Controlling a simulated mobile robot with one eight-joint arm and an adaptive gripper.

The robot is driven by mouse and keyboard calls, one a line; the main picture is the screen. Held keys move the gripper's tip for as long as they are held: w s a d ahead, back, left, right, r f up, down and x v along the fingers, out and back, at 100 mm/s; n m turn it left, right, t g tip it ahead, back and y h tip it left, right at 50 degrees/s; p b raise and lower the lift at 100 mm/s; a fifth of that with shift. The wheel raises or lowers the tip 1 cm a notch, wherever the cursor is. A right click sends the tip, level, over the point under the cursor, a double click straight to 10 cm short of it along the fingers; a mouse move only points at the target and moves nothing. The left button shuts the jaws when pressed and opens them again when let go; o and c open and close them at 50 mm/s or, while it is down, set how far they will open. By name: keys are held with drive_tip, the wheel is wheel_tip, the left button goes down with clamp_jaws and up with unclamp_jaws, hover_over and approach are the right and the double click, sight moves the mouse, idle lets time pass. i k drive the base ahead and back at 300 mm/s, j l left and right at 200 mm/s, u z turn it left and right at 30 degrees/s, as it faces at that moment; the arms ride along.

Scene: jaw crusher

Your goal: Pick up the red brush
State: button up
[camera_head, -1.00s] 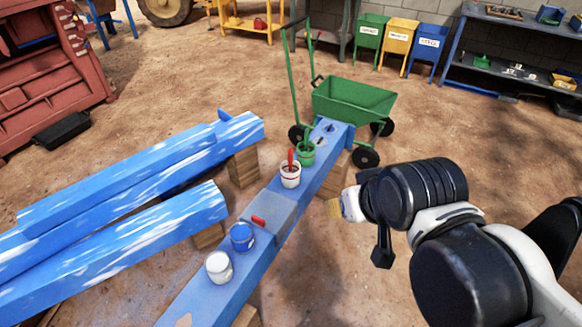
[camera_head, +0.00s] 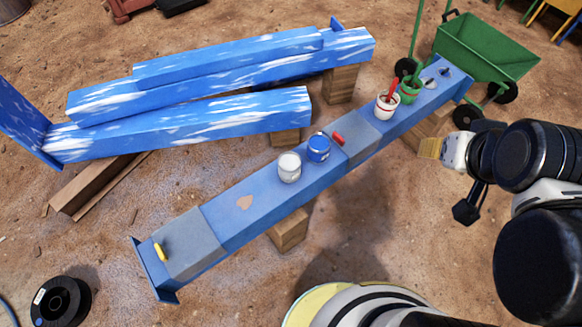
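A red brush (camera_head: 391,90) stands in a small white pot (camera_head: 387,105) on the long blue beam, its red handle leaning up out of the pot. The lower part of the brush is hidden inside the pot. My gripper (camera_head: 433,148) is at the right, beside the beam and apart from the brush.
A small red piece (camera_head: 337,139) and a yellow piece (camera_head: 160,251) lie on grey patches. A green cart (camera_head: 487,47) stands behind. More painted beams (camera_head: 200,125) lie at left.

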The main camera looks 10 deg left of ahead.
sight(394, 84)
drive_tip(key=i+l+u, duration=0.45)
drive_tip(key=i+l, duration=0.5)
drive_tip(key=i, duration=0.1)
